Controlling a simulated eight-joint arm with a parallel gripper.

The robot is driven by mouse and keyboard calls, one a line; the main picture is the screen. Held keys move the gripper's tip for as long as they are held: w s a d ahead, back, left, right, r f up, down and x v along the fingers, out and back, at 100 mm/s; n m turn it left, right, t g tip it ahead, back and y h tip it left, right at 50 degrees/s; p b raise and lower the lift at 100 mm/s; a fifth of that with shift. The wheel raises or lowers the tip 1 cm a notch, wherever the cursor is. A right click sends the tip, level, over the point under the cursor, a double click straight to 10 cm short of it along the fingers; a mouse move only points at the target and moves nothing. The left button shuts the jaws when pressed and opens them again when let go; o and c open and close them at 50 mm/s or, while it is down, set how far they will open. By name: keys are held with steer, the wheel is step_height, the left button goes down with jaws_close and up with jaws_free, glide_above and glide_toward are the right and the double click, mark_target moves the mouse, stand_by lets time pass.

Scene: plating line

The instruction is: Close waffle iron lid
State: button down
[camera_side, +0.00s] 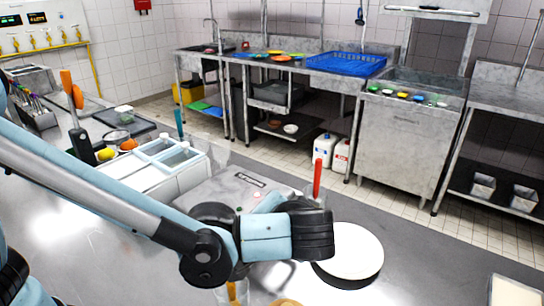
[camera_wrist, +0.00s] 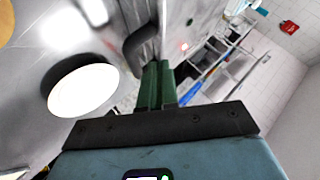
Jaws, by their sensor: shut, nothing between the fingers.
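The waffle iron appears to be the grey steel unit with a dark label (camera_side: 235,188), behind my forearm in the side view. Its steel side seems to show in the wrist view (camera_wrist: 190,35), with a dark curved handle (camera_wrist: 138,50) just beyond my fingertips. I cannot tell the lid's angle, as my arm hides much of the unit. My gripper (camera_wrist: 157,75) has green fingers, shut together and empty. They are close to the handle; whether they touch it is unclear. In the side view the fingers are hidden behind my wrist.
A white round plate on a dark base (camera_side: 352,250) stands right of my wrist; it is left in the wrist view (camera_wrist: 84,91). A red upright handle (camera_side: 317,178) rises behind my wrist. White containers (camera_side: 160,165) stand behind my forearm. The counter's right side is mostly clear.

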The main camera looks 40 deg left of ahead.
steer(key=shift+d+f, duration=0.25)
steer(key=shift+f, duration=0.75)
steer(key=shift+d+f, duration=0.2)
steer(key=shift+f, duration=0.8)
steer(key=shift+d+f, duration=0.25)
steer(key=shift+f, duration=0.75)
steer(key=v, duration=1.1)
steer(key=w+a+h, duration=0.1)
steer(key=a, duration=0.3)
steer(key=a+r+g+h, duration=0.1)
steer(key=a, duration=0.4)
steer(key=w+a+g+h, duration=0.1)
steer(key=a, duration=0.3)
steer(key=shift+w+a+r+m+h, duration=0.25)
steer(key=shift+w+a+m+h, duration=0.05)
steer(key=shift+w+m, duration=0.1)
steer(key=s+a+t+h, duration=0.1)
steer(key=s+a+h, duration=0.1)
steer(key=a, duration=0.4)
steer(key=s+a+f+n+t+h, duration=0.1)
steer(key=a+h, duration=0.1)
steer(key=a, duration=0.4)
steer(key=shift+s+a+f+t, duration=0.25)
steer(key=shift+s+a+t, duration=0.05)
steer(key=shift+s+a, duration=0.1)
